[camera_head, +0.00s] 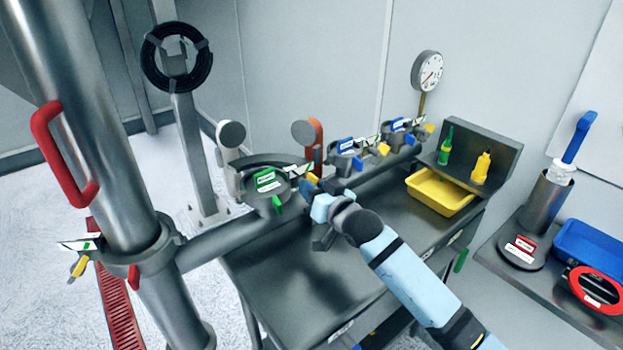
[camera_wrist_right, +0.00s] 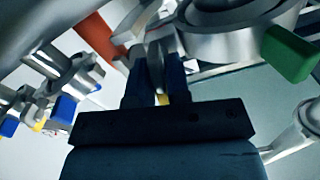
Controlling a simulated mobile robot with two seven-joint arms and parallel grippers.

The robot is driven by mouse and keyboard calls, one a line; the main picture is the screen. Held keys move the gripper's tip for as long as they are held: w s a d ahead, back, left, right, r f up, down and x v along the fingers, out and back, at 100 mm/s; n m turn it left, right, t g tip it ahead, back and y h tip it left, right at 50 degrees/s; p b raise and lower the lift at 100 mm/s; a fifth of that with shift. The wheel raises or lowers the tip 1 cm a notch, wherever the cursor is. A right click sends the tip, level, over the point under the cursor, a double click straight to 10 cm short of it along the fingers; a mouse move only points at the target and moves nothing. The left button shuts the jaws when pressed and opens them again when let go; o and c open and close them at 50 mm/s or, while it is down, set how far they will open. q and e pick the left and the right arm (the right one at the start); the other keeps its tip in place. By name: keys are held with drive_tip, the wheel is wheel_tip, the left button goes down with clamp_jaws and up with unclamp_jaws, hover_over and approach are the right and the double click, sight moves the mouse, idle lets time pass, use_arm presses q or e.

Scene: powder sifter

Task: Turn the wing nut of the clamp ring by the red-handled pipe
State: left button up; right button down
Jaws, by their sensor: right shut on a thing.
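The thick steel pipe with a red handle (camera_head: 62,160) stands at the left in the head view. A clamp ring (camera_head: 158,247) goes around it low down, with a yellow-tipped wing nut (camera_head: 79,265) on its left side. My right gripper (camera_head: 318,190) is away from that pipe, at the green-labelled fitting (camera_head: 267,184) on the horizontal pipe. It is shut on a yellow-tipped wing nut (camera_head: 312,180) there. The right wrist view shows a thin metal piece (camera_wrist_right: 155,66) between the fingers, with a bit of yellow (camera_wrist_right: 162,99). The fingers hide most of it. My left gripper is not in view.
Blue-labelled fittings (camera_head: 343,158) line the horizontal pipe farther back, near an orange post (camera_head: 315,140). A green lever (camera_wrist_right: 289,52) is close right of the fingers in the wrist view. A yellow tray (camera_head: 438,193) sits on the bench (camera_head: 290,275), whose front is mostly clear.

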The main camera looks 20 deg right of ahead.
drive_tip(key=shift+r+n+p, duration=0.2)
drive_tip(key=shift+n+p, duration=0.4)
drive_tip(key=shift+n, duration=0.3)
drive_tip(key=n+p, duration=0.1)
drive_tip(key=n, duration=0.1)
drive_tip(key=shift+n+p, duration=0.35)
drive_tip(key=shift+n, duration=0.55)
drive_tip(key=shift+n+p, duration=0.65)
drive_tip(key=shift+n, duration=0.15)
drive_tip(key=shift+f+n+p, duration=0.1)
drive_tip(key=shift+n+p, duration=0.35)
drive_tip(key=shift+n, duration=0.65)
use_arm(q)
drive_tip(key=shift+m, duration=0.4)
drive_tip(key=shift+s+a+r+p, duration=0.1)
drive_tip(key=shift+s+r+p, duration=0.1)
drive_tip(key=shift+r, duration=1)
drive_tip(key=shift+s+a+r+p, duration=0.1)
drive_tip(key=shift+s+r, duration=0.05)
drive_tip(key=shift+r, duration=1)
use_arm(e)
drive_tip(key=shift+n, duration=0.8)
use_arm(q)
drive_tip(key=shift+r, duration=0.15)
